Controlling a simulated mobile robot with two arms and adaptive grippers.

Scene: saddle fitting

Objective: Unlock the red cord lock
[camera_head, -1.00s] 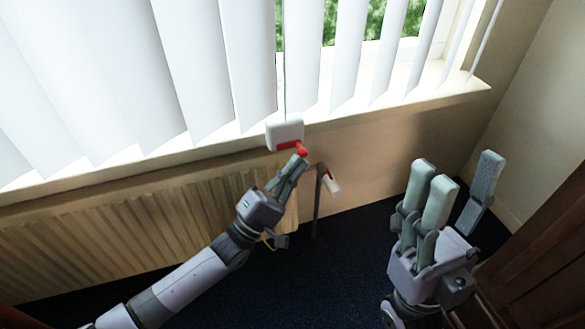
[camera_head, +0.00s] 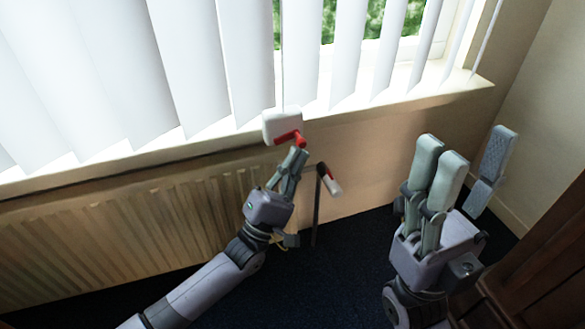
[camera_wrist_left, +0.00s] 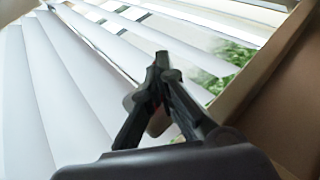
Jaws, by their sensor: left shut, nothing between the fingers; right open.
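The red cord lock (camera_head: 288,137) is a red lever on the front of a white box (camera_head: 281,122) fixed at the window sill's edge. The lever slopes slightly, with its knob end at the right. My left gripper (camera_head: 298,152) is shut and empty, with its fingertips just below the knob end; I cannot tell whether they touch it. In the left wrist view the shut fingers (camera_wrist_left: 161,62) point up towards the blinds, and a small bit of red shows behind them. My right gripper (camera_head: 466,155) is open and empty at the right, well away from the lock.
White vertical blinds (camera_head: 190,60) hang in front of the window above the sill (camera_head: 400,108). A ribbed radiator (camera_head: 130,235) is below. A red and white valve (camera_head: 331,180) on a pipe is just right of my left gripper. Dark wooden furniture (camera_head: 550,260) stands at the lower right.

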